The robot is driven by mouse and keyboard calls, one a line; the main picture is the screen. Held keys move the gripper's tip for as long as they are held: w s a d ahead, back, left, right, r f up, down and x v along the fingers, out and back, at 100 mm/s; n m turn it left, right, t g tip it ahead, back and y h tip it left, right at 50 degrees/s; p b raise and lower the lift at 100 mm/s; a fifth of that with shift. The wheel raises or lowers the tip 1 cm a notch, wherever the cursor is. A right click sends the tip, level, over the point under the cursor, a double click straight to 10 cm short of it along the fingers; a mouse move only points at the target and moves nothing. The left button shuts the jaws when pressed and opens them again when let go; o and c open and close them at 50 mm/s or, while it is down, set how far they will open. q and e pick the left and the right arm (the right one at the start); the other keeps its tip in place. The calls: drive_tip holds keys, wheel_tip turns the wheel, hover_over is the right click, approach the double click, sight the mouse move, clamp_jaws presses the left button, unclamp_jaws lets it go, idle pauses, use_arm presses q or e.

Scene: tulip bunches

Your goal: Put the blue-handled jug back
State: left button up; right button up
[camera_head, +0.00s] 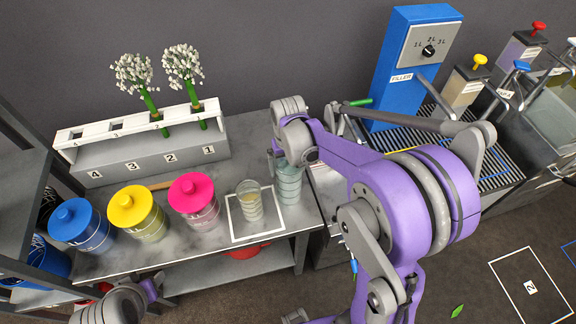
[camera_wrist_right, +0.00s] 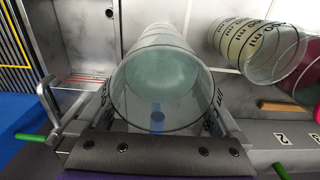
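A clear jug with a pale teal tint (camera_head: 288,185) is at the right end of the grey bench, under my right gripper (camera_head: 280,150). In the right wrist view the jug (camera_wrist_right: 157,75) fills the space between my right gripper's dark fingers (camera_wrist_right: 160,112), which touch it on both sides. A small blue patch shows through its wall; I cannot clearly see a handle. A second clear jug (camera_head: 250,203) with yellowish contents stands in the white square outline (camera_head: 236,236); it also shows in the wrist view (camera_wrist_right: 250,45).
Blue (camera_head: 82,228), yellow (camera_head: 137,213) and pink (camera_head: 194,200) lidded canisters line the bench's front. A numbered rack (camera_head: 150,155) with white flower bunches stands behind. A blue filler (camera_head: 405,60) and draining grid are to the right. My arm covers part of the bench's right end.

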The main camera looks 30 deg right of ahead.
drive_tip(key=shift+r, duration=0.45)
wheel_tip(320, 180, up, 11)
drive_tip(key=p, duration=0.1)
use_arm(q)
drive_tip(key=shift+w+r, duration=0.45)
drive_tip(key=shift+r, duration=0.35)
use_arm(e)
drive_tip(key=s+a+f+n+t, duration=0.1)
drive_tip(key=s+a+f+t, duration=0.1)
drive_tip(key=s, duration=0.5)
drive_tip(key=s+a+f+n+t, duration=0.1)
drive_tip(key=s+a+f+t, duration=0.1)
drive_tip(key=s+a, duration=0.3)
drive_tip(key=s+t, duration=0.1)
drive_tip(key=s, duration=0.1)
drive_tip(key=shift+s+f+n+t, duration=0.25)
drive_tip(key=shift+s+n+t, duration=0.05)
